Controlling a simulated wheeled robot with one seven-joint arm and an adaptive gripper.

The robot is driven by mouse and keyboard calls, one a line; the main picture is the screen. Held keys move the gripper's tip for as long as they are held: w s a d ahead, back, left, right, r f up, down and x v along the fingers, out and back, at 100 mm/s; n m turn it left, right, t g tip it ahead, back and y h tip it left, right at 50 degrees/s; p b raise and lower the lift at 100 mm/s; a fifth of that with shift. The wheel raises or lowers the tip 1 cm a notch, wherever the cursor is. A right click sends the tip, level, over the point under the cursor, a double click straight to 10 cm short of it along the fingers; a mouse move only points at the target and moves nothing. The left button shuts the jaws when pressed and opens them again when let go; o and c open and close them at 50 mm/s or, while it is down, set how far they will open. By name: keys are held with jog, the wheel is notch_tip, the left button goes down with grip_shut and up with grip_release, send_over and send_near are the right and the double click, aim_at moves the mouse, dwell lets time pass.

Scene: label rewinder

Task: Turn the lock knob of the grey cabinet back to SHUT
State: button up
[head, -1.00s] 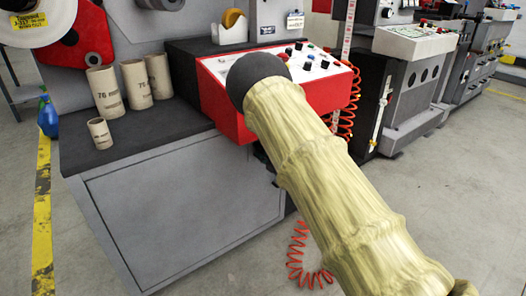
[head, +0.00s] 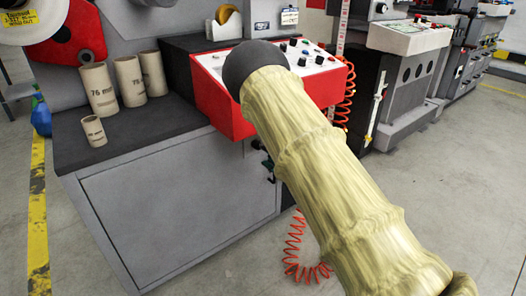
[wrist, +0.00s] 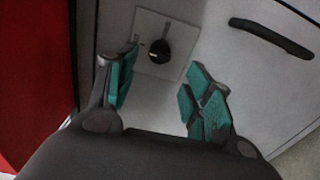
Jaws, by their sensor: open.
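In the wrist view the lock knob (wrist: 160,48) is a dark round knob with a small pale mark near its lower left edge. It sits on a pale square plate (wrist: 150,22); no lettering is readable. My gripper (wrist: 163,88) is open and empty, its teal-padded fingers spread either side below the knob, apparently not touching it. The grey cabinet (head: 185,200) shows in the head view with its flat front panel under a dark worktop. There my arm hides the knob and most of the gripper; only small dark and teal bits show at the arm's left edge.
A red control box (head: 215,95) stands above the cabinet's right end, close to my arm. Cardboard cores (head: 100,88) stand on the worktop. A black bar handle (wrist: 272,38) is right of the knob. An orange coiled hose (head: 296,250) hangs near the floor.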

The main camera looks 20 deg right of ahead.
jog(key=shift+v, duration=2.1)
jog(key=s+f+m+g+h, duration=0.65)
jog(key=s+f+m, duration=0.65)
jog(key=s+f, duration=1)
jog(key=s+a+f+m+g, duration=0.3)
jog(key=s+g, duration=0.1)
jog(key=s, duration=0.6)
jog(key=s+a+f+m+g, duration=0.2)
jog(key=s+f+m+g, duration=0.1)
jog(key=s, duration=0.7)
jog(key=s+a+f+m+g, duration=0.3)
jog(key=s+m+g, duration=0.1)
jog(key=s, duration=0.6)
notch_tip(320, 180, up, 33)
jog(key=p, duration=3.3)
jog(key=shift+w+p, duration=0.2)
jog(key=shift+p, duration=0.2)
jog(key=shift+d+r+t, duration=0.1)
jog(key=shift+d+t, duration=0.05)
jog(key=shift+t, duration=0.1)
